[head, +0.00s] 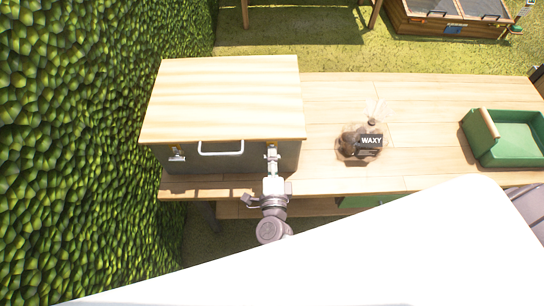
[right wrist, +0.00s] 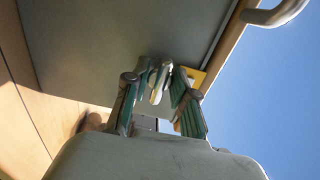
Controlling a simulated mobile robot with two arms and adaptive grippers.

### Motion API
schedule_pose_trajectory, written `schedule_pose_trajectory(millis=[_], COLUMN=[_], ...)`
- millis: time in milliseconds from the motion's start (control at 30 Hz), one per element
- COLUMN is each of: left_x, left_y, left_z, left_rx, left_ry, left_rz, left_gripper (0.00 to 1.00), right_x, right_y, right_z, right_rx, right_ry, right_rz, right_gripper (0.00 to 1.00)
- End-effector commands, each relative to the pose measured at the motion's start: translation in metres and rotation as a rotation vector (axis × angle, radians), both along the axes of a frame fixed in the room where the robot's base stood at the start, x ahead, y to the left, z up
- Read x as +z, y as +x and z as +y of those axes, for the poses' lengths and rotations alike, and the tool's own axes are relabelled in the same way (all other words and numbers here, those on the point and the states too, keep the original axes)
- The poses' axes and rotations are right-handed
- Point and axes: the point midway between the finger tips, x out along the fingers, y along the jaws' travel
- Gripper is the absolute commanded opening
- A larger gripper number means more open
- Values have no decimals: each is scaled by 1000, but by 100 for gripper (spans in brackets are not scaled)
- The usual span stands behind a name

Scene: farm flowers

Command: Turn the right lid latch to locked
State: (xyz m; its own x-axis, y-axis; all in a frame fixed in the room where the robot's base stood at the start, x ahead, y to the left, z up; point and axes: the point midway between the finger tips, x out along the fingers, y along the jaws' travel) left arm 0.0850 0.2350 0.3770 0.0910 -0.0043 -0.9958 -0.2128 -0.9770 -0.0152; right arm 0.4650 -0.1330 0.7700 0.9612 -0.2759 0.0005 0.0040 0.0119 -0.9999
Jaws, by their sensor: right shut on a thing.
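A grey box (head: 225,160) with a pale wooden lid (head: 222,98) stands on the wooden table. Its front carries a white handle (head: 221,149) and a left latch (head: 177,155). My right gripper (head: 272,160) is at the right end of the front, where the right latch sits, and hides most of that spot. In the right wrist view the right gripper (right wrist: 158,92) is shut on the light-coloured right latch (right wrist: 159,82), with a yellow plate (right wrist: 194,77) beside it. The latch's exact angle is hard to read. My left gripper is out of view.
A green tray (head: 505,140) with a wooden handle is at the far right. A hedge (head: 70,150) borders the left side. Bare tabletop lies between box, bag and tray.

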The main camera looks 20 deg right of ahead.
Motion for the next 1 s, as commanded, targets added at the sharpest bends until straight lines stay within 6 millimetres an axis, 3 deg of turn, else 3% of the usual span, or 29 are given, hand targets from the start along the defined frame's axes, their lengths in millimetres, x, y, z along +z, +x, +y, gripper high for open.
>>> schedule_pose_trajectory(millis=[333,367,500,833,1000], left_x=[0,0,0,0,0], left_y=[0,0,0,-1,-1], left_z=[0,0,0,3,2], left_rx=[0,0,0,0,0], left_ry=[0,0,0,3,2], left_rz=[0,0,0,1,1], left_gripper=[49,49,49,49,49], right_x=[-2,-2,-1,-1,-1], right_y=[-1,-1,-1,-4,-27], right_z=[0,0,0,1,8], right_rx=[0,0,0,0,0], right_ry=[4,4,4,2,3], right_rz=[3,3,2,1,4], right_gripper=[0,31,49,49,49])
